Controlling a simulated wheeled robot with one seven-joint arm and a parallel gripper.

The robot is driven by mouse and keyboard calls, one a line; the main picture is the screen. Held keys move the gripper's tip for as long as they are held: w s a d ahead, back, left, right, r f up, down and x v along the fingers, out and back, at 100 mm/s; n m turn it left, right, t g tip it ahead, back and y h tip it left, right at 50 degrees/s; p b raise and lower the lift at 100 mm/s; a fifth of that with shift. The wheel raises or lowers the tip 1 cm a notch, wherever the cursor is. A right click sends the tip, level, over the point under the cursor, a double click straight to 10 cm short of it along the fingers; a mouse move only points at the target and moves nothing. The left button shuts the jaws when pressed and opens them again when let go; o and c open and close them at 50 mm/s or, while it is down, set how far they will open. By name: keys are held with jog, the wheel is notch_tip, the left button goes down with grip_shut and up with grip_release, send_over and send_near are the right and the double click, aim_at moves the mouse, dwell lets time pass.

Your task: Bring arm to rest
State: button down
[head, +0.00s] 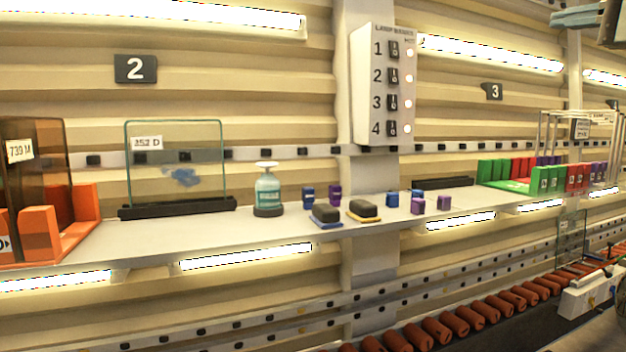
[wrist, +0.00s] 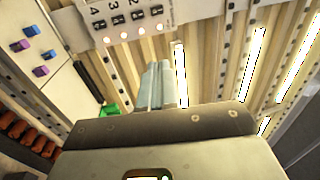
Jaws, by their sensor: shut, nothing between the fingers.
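My gripper (head: 575,18) shows in the top right corner of the head view, its pale blue-grey fingers pointing left, high above the shelf. In the wrist view my gripper (wrist: 163,85) has its fingers together with nothing between them. It is clear of the wall, the shelf and everything on it. The rest of my arm is mostly cut off by the frame edge in the head view.
A white lamp panel (head: 378,130) with numbered switches is on the wall. The long shelf (head: 290,232) holds a glass pane (head: 205,135), a teal bottle (head: 268,190), sponges, small blocks and coloured racks. A roller conveyor (head: 470,313) runs below. Space around the gripper looks free.

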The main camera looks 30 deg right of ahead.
jog(key=w+a+f, duration=0.2)
jog(key=w+f, duration=0.4)
jog(key=f, duration=0.6)
jog(key=w+a+f, duration=0.1)
jog(key=w+f, duration=0.5)
jog(key=f, duration=0.6)
jog(key=a+f+n+g+h, duration=0.1)
jog(key=a+f, duration=0.5)
jog(key=f, duration=0.4)
jog(key=a+f+n+g, duration=0.1)
jog(key=a+f+n, duration=0.1)
jog(key=a+f, duration=0.7)
jog(key=s+a+f+n+g+y, duration=0.1)
jog(key=s+a+f+n, duration=0.6)
jog(key=s+a+f, duration=0.8)
jog(key=s+a+n+y, duration=0.1)
jog(key=s+a+n, duration=0.2)
jog(key=s, duration=0.3)
jog(key=s+a+n+y, duration=0.2)
jog(key=s+a+n, duration=0.1)
jog(key=s, duration=0.3)
jog(key=s+a+n+g+y, duration=0.1)
jog(key=s+a+n, duration=0.2)
jog(key=s+n, duration=0.1)
jog(key=shift+s+a+r+n+y, duration=0.2)
jog(key=shift+s+a+n+y, duration=0.15)
jog(key=shift+s, duration=0.55)
